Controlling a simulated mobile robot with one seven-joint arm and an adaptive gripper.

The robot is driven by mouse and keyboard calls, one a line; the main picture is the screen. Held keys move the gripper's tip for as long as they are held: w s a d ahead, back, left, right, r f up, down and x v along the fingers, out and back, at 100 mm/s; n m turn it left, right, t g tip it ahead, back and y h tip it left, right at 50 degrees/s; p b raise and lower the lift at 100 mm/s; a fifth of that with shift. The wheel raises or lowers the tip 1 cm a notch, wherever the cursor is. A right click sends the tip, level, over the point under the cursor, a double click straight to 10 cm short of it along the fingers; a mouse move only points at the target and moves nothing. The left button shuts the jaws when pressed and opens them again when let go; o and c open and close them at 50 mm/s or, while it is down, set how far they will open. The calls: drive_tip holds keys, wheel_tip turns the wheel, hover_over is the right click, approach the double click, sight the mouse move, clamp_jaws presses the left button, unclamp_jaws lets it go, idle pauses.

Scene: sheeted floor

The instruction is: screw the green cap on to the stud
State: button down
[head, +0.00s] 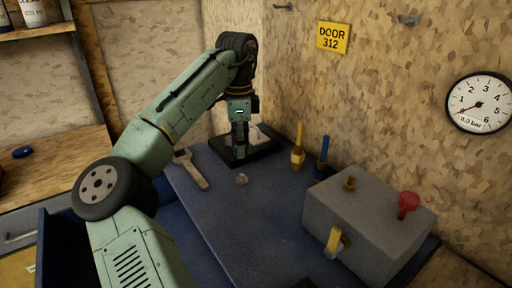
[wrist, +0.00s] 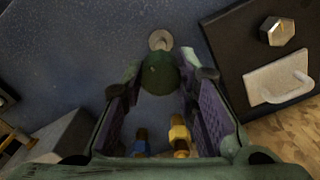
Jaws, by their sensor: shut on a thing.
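My gripper (head: 239,153) points down at the far end of the blue bench top, beside the black plate. In the wrist view its fingers (wrist: 158,82) are closed on a dark green rounded cap (wrist: 158,73), which shows between the fingertips. The cap is hidden by the fingers in the head view. A short brass-coloured post (head: 349,183) stands on top of the grey box, well to the right of my gripper; it may be the stud, but I cannot tell for sure.
The grey box (head: 345,215) also carries a red knob (head: 408,204) and a yellow lever (head: 334,241). Yellow-handled (head: 298,152) and blue-handled (head: 322,160) tools stand by the wall. The black plate (wrist: 240,75) bears a hex piece.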

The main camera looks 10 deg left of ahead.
sight(242, 175)
idle(0.5)
drive_tip(key=shift+f+b, duration=0.95)
drive_tip(key=shift+f, duration=1.9)
drive_tip(key=shift+f+p, duration=0.35)
drive_tip(key=shift+f, duration=0.05)
drive_tip(key=shift+p, duration=0.65)
drive_tip(key=shift+f+b, duration=0.3)
drive_tip(key=shift+f, duration=0.45)
